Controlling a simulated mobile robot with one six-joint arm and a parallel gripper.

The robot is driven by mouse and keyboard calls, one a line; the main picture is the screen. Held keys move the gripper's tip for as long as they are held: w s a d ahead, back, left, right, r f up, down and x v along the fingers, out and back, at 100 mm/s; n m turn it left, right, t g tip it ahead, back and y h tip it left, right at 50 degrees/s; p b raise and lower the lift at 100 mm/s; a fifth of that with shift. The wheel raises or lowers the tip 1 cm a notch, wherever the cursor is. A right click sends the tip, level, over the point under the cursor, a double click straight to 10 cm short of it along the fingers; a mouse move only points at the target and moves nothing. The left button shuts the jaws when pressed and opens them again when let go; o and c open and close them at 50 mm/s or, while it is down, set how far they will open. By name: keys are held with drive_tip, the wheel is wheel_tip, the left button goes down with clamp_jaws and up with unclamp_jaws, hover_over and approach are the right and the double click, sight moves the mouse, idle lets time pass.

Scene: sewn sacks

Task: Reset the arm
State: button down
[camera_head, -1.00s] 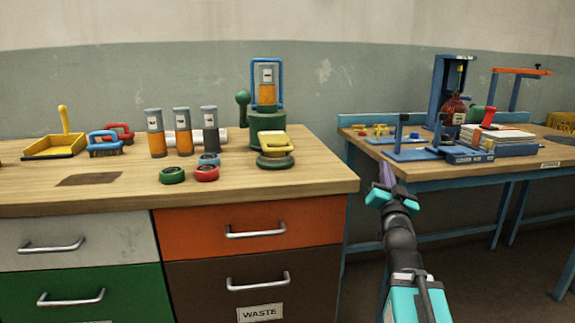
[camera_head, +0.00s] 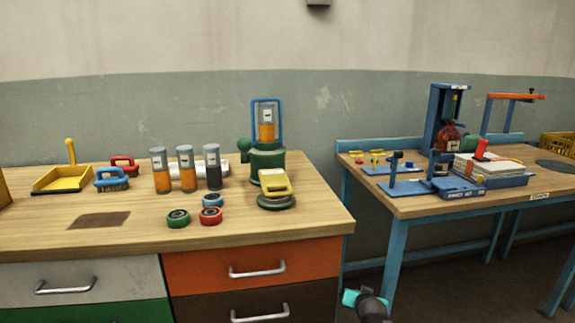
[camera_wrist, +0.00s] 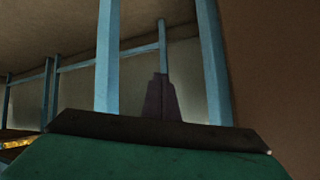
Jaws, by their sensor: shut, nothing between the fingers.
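My arm is low at the bottom of the head view, in front of the gap between the two benches. Only a teal and dark part of it (camera_head: 365,303) shows there; the rest is cut off by the frame edge. In the wrist view my gripper (camera_wrist: 160,82) shows as dark fingers close together, shut with nothing between them. Blue table legs (camera_wrist: 107,60) stand beyond the fingers in that view. My gripper appears apart from everything around it.
The wooden bench (camera_head: 320,205) at left carries cylinders (camera_head: 187,170), a green pump-like device (camera_head: 266,163), tape rings (camera_head: 210,216) and brushes. Its orange drawer (camera_head: 250,265) is closed. The blue-legged table (camera_head: 420,208) at right holds a press (camera_head: 446,115) and a sack (camera_head: 449,137).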

drive_tip(key=s+a+f+n+g+y+p, duration=0.15)
drive_tip(key=s+f+g+p, duration=0.25)
drive_tip(key=s+f, duration=0.45)
drive_tip(key=s+a+f+g+h+p, duration=0.1)
drive_tip(key=s+a+f+g+p, duration=0.35)
drive_tip(key=s, duration=0.65)
drive_tip(key=s+f+n+g+p, duration=0.2)
drive_tip(key=s+g+p, duration=0.5)
drive_tip(key=s, duration=1.9)
drive_tip(key=shift+a+f+g+y+p, duration=0.35)
drive_tip(key=shift+a+f+y+p, duration=0.1)
drive_tip(key=shift+f+p, duration=0.45)
